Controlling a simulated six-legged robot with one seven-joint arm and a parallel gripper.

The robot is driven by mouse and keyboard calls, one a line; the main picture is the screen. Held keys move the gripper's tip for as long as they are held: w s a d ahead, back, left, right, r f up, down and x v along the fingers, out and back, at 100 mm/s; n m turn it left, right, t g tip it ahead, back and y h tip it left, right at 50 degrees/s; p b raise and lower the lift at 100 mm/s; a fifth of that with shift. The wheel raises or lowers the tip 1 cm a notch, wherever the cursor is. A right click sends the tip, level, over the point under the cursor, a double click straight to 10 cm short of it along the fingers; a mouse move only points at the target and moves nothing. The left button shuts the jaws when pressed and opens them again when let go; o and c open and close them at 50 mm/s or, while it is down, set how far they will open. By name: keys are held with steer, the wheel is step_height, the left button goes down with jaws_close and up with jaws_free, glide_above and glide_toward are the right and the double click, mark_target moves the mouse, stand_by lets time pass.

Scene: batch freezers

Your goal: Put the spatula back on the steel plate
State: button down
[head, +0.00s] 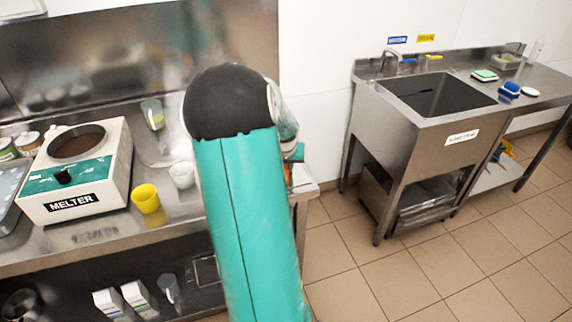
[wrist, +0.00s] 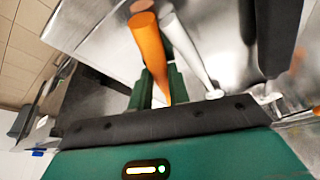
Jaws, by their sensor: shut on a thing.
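The spatula (wrist: 150,50) shows in the wrist view as an orange tapered handle between the green fingers of my gripper (wrist: 162,84). My gripper is shut on it. A pale, tapered, rod-like thing (wrist: 190,50) shows beside the handle; I cannot tell whether it belongs to the spatula. In the head view my arm hides most of the gripper, and only a small orange bit (head: 289,178) shows at its right side, near the counter's right end. I cannot clearly pick out the steel plate from the shiny steel surfaces.
The steel counter (head: 95,236) carries a white-and-green melter (head: 100,172), a yellow cup (head: 146,199), a white cup (head: 182,175) and a clear beaker (head: 153,114). A steel sink unit (head: 440,145) stands at the right. Tiled floor (head: 430,270) between them is clear.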

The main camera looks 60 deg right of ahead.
steer(key=c, duration=1.6)
jaws_free()
steer(key=v, duration=1.2)
